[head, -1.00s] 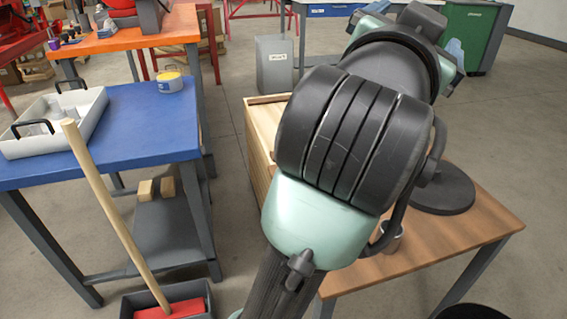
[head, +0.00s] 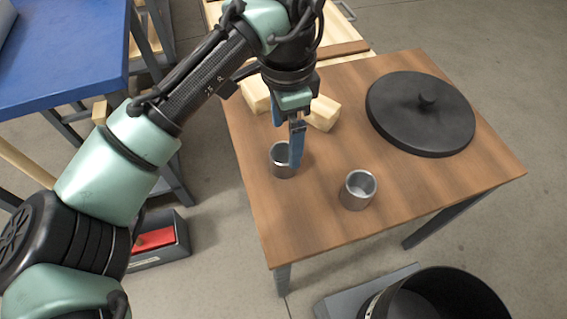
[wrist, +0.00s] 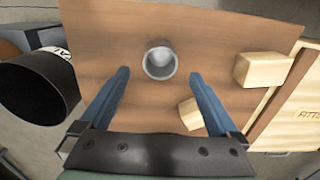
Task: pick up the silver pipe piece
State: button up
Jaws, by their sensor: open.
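Two short silver pipe pieces stand upright with open tops on the brown wooden table (head: 420,205). One silver pipe piece (head: 281,164) is near the table's left edge. The other silver pipe piece (head: 357,192) stands to its right and nearer the front. My gripper (head: 296,150) is open and empty, pointing down at the left pipe piece; a blue finger covers part of its right side. In the wrist view one pipe piece (wrist: 159,62) shows between the fingertips (wrist: 160,73). I cannot tell whether the fingers are level with it. The other pipe piece is not visible there.
Two pale wooden blocks (head: 256,94) (head: 323,113) lie just behind the gripper. A black round disc with a knob (head: 420,112) lies at the back right. A black bucket (head: 440,290) stands at the table's front. A blue table (head: 70,50) is at the left.

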aim_at(284, 155)
jog(key=shift+a+f+b, duration=0.15)
jog(key=shift+f+b, duration=1.65)
jog(key=shift+f, duration=1.3)
jog(key=shift+r, duration=0.1)
grip_shut()
notch_tip(284, 155, up, 10)
jog(key=p, duration=0.5)
